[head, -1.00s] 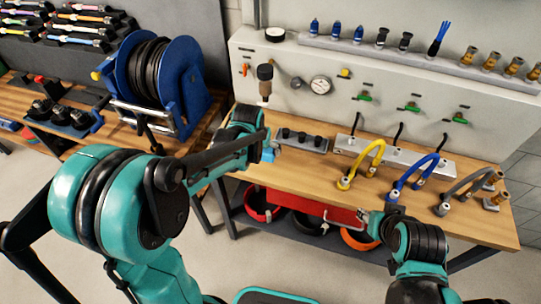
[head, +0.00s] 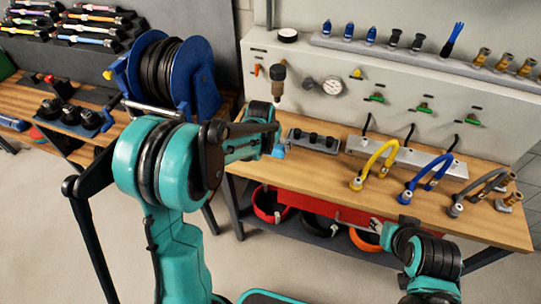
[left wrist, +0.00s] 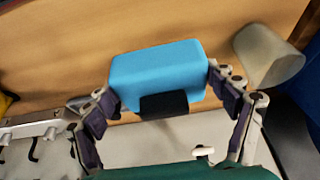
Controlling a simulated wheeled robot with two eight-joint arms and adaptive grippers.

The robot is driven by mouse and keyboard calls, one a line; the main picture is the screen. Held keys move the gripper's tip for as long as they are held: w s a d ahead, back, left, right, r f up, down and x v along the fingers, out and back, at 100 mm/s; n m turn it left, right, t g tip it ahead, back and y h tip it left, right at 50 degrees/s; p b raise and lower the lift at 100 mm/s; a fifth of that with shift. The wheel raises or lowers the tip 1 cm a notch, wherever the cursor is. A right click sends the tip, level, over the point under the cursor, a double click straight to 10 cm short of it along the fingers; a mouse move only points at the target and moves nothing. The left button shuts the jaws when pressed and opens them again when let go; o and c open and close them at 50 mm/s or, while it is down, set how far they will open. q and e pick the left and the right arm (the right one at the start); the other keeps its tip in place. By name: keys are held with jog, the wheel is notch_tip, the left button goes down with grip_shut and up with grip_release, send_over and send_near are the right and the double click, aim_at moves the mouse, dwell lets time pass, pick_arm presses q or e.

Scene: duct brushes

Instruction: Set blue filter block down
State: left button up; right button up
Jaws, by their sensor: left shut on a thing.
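The blue filter block (left wrist: 158,75) is a light blue box with rounded edges and a black patch on its near side. In the left wrist view it sits between the two fingers of my left gripper (left wrist: 165,108), which is shut on it. The wooden bench top (left wrist: 75,50) shows behind it; I cannot tell whether the block touches it. In the head view the block (head: 278,151) is a small blue patch at the bench's left end, mostly hidden by my left gripper (head: 273,145). My right gripper (head: 377,226) is in front of the bench edge, its fingers too small to judge.
A grey holder with black knobs (head: 313,141) stands just right of the block. Yellow (head: 375,160) and blue hoses (head: 428,172) arch further right. A blue reel (head: 190,85) stands left. A pale cup-like thing (left wrist: 268,55) is close by the block in the wrist view.

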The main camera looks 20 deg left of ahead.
aim_at(270, 154)
pick_arm(q)
jog(key=shift+s+a+f, duration=0.15)
jog(key=shift+a, duration=0.05)
jog(key=shift+f, duration=0.3)
notch_tip(270, 154, down, 3)
jog(key=shift+f+b, duration=0.2)
jog(key=shift+b, duration=0.6)
jog(key=shift+f, duration=0.15)
jog(key=o, duration=1)
